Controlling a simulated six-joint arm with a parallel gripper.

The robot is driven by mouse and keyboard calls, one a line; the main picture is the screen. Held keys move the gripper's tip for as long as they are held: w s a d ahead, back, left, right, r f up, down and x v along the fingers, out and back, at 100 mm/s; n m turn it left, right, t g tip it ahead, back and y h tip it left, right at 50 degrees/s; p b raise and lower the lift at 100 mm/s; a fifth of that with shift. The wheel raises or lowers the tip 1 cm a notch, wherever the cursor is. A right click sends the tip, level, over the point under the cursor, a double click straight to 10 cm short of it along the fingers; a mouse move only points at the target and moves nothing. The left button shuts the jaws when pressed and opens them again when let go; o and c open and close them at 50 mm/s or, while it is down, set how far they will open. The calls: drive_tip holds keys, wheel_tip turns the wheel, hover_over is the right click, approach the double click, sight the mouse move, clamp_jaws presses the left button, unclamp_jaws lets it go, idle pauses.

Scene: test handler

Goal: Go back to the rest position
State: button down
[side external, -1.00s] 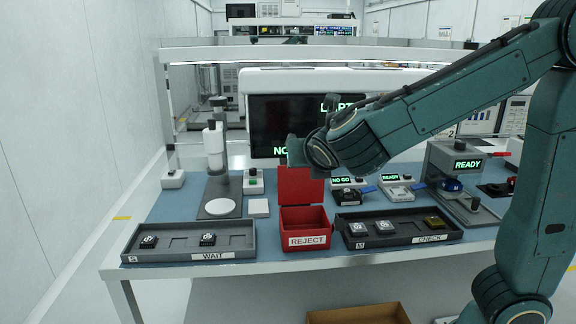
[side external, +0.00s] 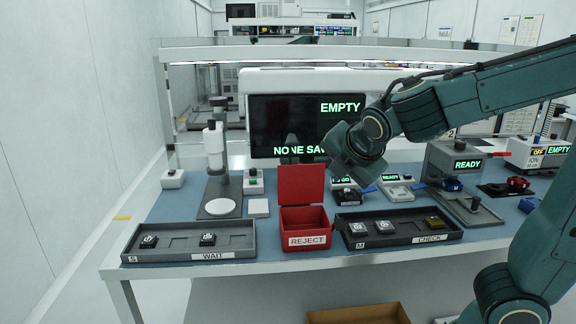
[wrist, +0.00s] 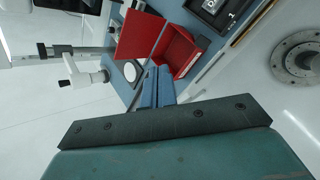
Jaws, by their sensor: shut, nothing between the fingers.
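My gripper (wrist: 157,72) is shut and empty; its two blue fingers lie side by side in the wrist view. In the side view my wrist hangs in the air in front of the monitor, and the fingers cannot be made out there. The red REJECT bin (side external: 306,218) stands below and to the left of my wrist with its lid raised. It also shows beyond the fingers in the wrist view (wrist: 180,48). The gripper holds nothing and appears clear of the bench.
The WAIT tray (side external: 190,255) and the CHECK tray (side external: 398,240) hold small dark parts. A test station reading READY (side external: 466,163) stands right. A monitor (side external: 270,125) stands behind my wrist. A grey stand with a white head (side external: 214,140) is left. A cardboard box (side external: 358,314) is below.

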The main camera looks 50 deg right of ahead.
drive_tip(key=s+a+f+m+y, duration=0.1)
drive_tip(key=s+a+m+y, duration=0.1)
drive_tip(key=s+m, duration=0.5)
drive_tip(key=s+a+m+g+y, duration=0.1)
drive_tip(key=s+a+m+y, duration=0.1)
drive_tip(key=s+m, duration=0.6)
drive_tip(key=shift+a+f+m+g+y, duration=0.2)
drive_tip(key=shift+f+m+g+y, duration=0.15)
drive_tip(key=shift+m+y, duration=0.6)
